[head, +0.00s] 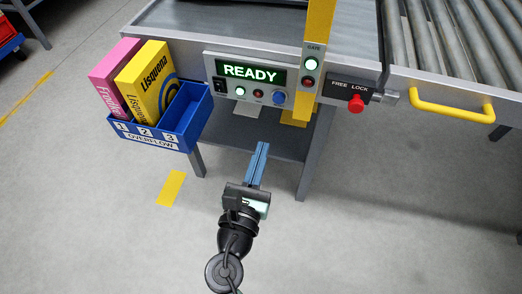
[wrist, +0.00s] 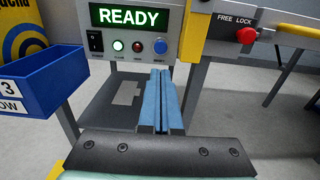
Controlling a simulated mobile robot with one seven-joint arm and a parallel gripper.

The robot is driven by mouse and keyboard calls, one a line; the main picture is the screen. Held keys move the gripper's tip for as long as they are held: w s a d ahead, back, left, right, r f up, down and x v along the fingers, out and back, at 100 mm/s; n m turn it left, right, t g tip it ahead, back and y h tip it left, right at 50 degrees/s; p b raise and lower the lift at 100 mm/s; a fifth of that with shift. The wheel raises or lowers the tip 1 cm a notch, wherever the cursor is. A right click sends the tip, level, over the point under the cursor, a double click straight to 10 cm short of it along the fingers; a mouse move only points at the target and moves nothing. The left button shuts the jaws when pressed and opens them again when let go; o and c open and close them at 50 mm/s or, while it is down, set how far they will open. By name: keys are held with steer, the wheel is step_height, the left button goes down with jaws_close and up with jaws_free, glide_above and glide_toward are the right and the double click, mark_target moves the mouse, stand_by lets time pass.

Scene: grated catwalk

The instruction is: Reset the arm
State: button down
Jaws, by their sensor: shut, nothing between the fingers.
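My gripper (head: 262,146) is shut and empty, its two blue fingers lying together. In the head view it sticks out in front of the workstation, below the control panel (head: 248,82). The gripper also shows in the wrist view (wrist: 158,73), with its fingertips just under the panel's row of buttons; I cannot tell whether they touch anything. The panel's display (head: 250,71) reads READY in green. Below it are a black switch, a lit green-white button, a red button and a blue button (head: 279,98).
A blue OVERFLOW bin (head: 190,122) at left holds a pink box (head: 113,77) and a yellow box (head: 149,80); slot 3 is empty. A yellow GATE post (head: 318,35), red FREE/LOCK knob (head: 356,103), yellow handle (head: 464,112) and rollers (head: 450,40) are at right. Floor around my arm is clear.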

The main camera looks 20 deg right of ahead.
stand_by(0.4)
steer(key=w+a+r+m+t+y, duration=0.1)
steer(key=w+r+m+t, duration=0.15)
steer(key=r+m, duration=0.85)
steer(key=w+a+r+m+t, duration=0.25)
steer(key=r+m, duration=0.45)
steer(key=r, duration=0.7)
steer(key=s+a+r+m+t+y, duration=0.2)
steer(key=s+a+r+m+y, duration=0.15)
steer(key=r, duration=0.55)
steer(key=s+a+r+m+t+y, duration=0.2)
steer(key=s+r+m+t, duration=0.15)
steer(key=r, duration=0.45)
steer(key=s+a+r+m+t+y, duration=0.2)
steer(key=s+r+m+y, duration=0.15)
steer(key=r, duration=0.55)
step_height(320, 180, up, 38)
steer(key=p, duration=3.8)
steer(key=shift+a+f+m, duration=0.15)
steer(key=shift+a+m, duration=0.1)
steer(key=shift+m, duration=0.1)
